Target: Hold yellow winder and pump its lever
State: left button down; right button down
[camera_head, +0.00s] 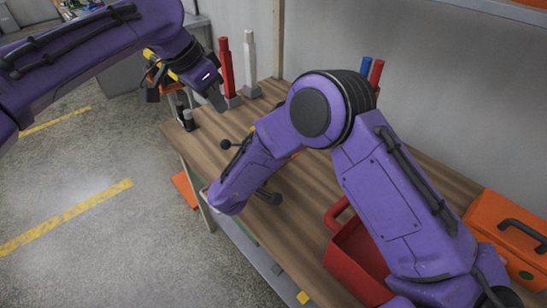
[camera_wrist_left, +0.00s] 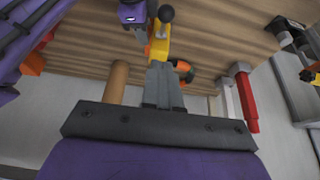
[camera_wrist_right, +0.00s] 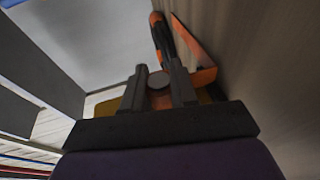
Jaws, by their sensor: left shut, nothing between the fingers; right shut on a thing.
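The yellow winder (camera_wrist_left: 158,48) shows in the left wrist view, beyond my left fingers, with a black ball knob (camera_wrist_left: 166,14) at its end. In the head view my right forearm hides most of it; a black ball-ended lever (camera_head: 228,144) sticks out to the left. My left gripper (camera_head: 216,98) is shut and empty, raised above the far left end of the bench; its fingers (camera_wrist_left: 165,68) lie together. The right gripper is hidden in the head view.
The wooden bench (camera_head: 310,220) has a red bin (camera_head: 355,255) and an orange toolbox (camera_head: 510,235) at the right. A red post (camera_head: 227,68) and a white post (camera_head: 250,60) stand at the back, near my left gripper. Open floor (camera_head: 80,240) lies left.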

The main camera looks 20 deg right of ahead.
pick_arm(q)
notch_tip(320, 180, down, 7)
jog(key=shift+r, duration=0.2)
dwell(1.9)
jog(key=c, duration=1.6)
grip_release()
